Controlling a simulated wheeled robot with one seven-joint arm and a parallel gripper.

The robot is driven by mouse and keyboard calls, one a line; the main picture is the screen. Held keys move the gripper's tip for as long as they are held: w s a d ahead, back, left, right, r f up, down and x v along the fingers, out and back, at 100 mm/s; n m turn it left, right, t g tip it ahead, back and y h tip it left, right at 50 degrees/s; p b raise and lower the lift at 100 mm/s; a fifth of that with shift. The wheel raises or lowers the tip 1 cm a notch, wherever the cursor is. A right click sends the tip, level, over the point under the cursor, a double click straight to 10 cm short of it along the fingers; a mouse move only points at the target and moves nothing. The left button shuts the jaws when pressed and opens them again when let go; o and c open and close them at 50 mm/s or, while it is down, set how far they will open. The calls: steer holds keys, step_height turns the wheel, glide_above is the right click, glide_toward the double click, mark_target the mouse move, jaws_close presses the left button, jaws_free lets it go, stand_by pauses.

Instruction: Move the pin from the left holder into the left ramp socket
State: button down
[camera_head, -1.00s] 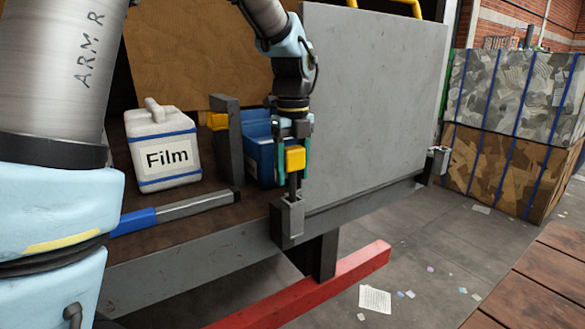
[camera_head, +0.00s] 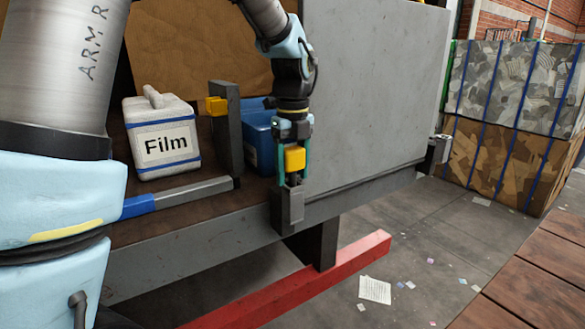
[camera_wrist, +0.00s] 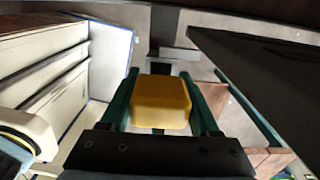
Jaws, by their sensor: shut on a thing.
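My gripper (camera_head: 293,176) points down and is shut on the pin (camera_head: 294,158), which has a yellow block head and a dark shaft. In the wrist view the yellow head (camera_wrist: 160,100) sits between the two teal fingers. The pin is upright at the left ramp socket (camera_head: 290,206), a grey bracket on the bed's front edge. The shaft's lower end is hidden at the socket's mouth and appears to be partly inside it. The grey ramp panel (camera_head: 370,90) stands upright just right of the gripper. I cannot make out the left holder for certain.
A dark post (camera_head: 228,130) with a yellow block (camera_head: 216,105) stands left of the gripper, before a blue bin (camera_head: 260,140). A white "Film" jug (camera_head: 165,140) and a blue-handled bar (camera_head: 180,195) are further left. Another bracket (camera_head: 439,148) is at the panel's right end.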

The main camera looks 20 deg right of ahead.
mark_target(293, 148)
steer(key=shift+f+b, duration=0.55)
steer(key=shift+f, duration=0.5)
steer(key=shift+c, duration=0.2)
jaws_free()
steer(key=shift+r, duration=0.15)
step_height(293, 148, up, 11)
steer(key=shift+f+b, duration=0.2)
steer(key=shift+b, duration=0.5)
steer(key=shift+s, duration=0.1)
